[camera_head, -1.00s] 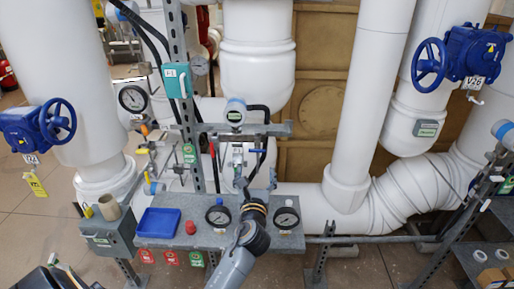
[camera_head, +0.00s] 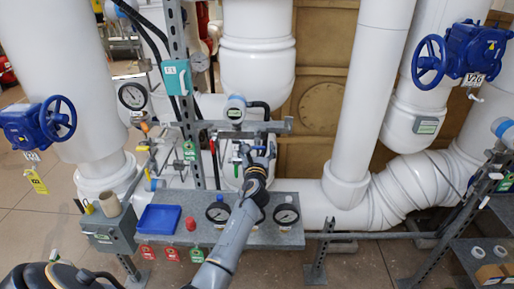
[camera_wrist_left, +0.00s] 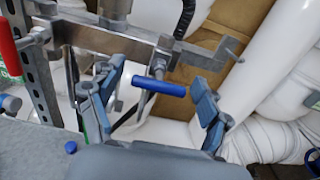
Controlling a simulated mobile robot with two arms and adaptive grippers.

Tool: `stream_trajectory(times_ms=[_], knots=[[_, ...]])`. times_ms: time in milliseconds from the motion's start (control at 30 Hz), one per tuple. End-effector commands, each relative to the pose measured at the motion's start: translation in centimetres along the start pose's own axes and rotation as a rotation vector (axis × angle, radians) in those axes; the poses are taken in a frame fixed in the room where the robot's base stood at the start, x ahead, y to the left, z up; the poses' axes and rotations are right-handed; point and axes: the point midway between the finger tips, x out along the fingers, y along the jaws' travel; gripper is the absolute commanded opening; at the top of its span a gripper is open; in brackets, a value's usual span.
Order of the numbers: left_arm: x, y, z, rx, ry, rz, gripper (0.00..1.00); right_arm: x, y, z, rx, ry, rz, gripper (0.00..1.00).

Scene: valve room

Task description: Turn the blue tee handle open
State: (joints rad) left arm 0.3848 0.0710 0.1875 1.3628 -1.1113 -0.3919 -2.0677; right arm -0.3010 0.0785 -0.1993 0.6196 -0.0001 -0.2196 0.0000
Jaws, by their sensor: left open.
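The blue tee handle (camera_wrist_left: 158,86) is a short blue bar on a metal stem in the left wrist view, lying nearly level. My left gripper (camera_wrist_left: 155,92) is open, with one finger on each side of the bar. A gap shows between the bar's right end and the right finger; whether the left finger touches cannot be told. In the head view my left gripper (camera_head: 256,154) is at the small pipework below the round gauge, and it largely hides the handle. My right gripper is not in view.
A grey shelf (camera_head: 285,237) below my left arm holds a blue tray (camera_head: 159,219) and two dial gauges. A metal bar (camera_wrist_left: 95,36) runs just behind the handle, with a red lever (camera_wrist_left: 7,42) to the left. Large white pipes stand behind.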

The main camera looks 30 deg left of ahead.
Motion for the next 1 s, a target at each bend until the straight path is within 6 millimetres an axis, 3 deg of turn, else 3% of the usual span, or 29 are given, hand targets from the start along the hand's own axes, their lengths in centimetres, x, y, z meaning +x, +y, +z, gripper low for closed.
stream_trajectory(times_ms=[67,300,367,667,1000], knots=[[-0.02,0.01,0.0,0.0,0.0,0.0,0.77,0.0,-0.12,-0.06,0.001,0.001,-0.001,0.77],[-0.04,0.01,0.0,0.001,0.0,0.0,0.3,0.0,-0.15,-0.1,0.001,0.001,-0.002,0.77],[-0.04,0.01,0.0,0.001,0.0,0.0,0.22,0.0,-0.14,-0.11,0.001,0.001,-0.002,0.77],[-0.05,0.02,-0.03,-0.034,-0.001,0.0,0.22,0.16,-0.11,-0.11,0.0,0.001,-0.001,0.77],[-0.04,0.13,-0.14,-0.25,-0.002,0.0,0.22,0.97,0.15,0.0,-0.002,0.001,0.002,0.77]])
